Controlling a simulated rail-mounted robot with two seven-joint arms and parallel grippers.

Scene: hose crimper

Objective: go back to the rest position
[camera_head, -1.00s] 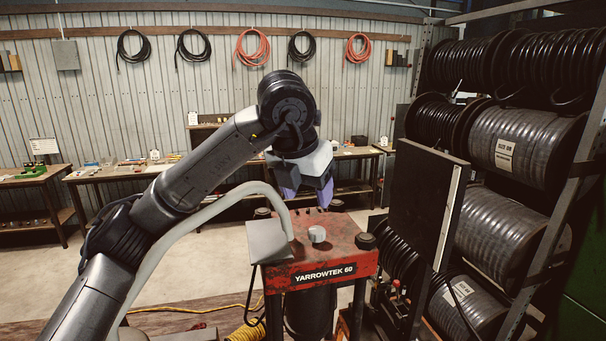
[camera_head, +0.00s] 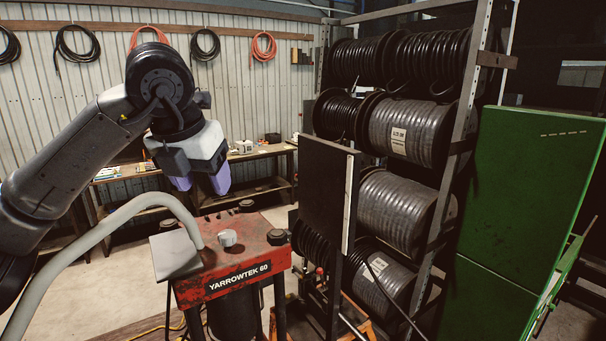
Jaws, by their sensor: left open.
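My left gripper (camera_head: 203,184) has a white body and two purple fingers pointing down. The fingers are apart with nothing between them. It hangs in the air above and behind the red crimper (camera_head: 222,268) marked YARROWTEK 60, clear of its top. My left arm comes in from the left edge of the head view. A grey hose (camera_head: 112,222) curves up from the lower left and ends on the crimper's top. A small light round part (camera_head: 227,238) sits on that top. My right gripper is not in view.
A dark upright panel (camera_head: 323,192) stands right of the crimper. Behind it is a rack (camera_head: 463,130) of hose reels. A green cabinet (camera_head: 528,205) stands at the far right. Workbenches (camera_head: 262,152) line the back wall. Some bare floor shows between crimper and benches.

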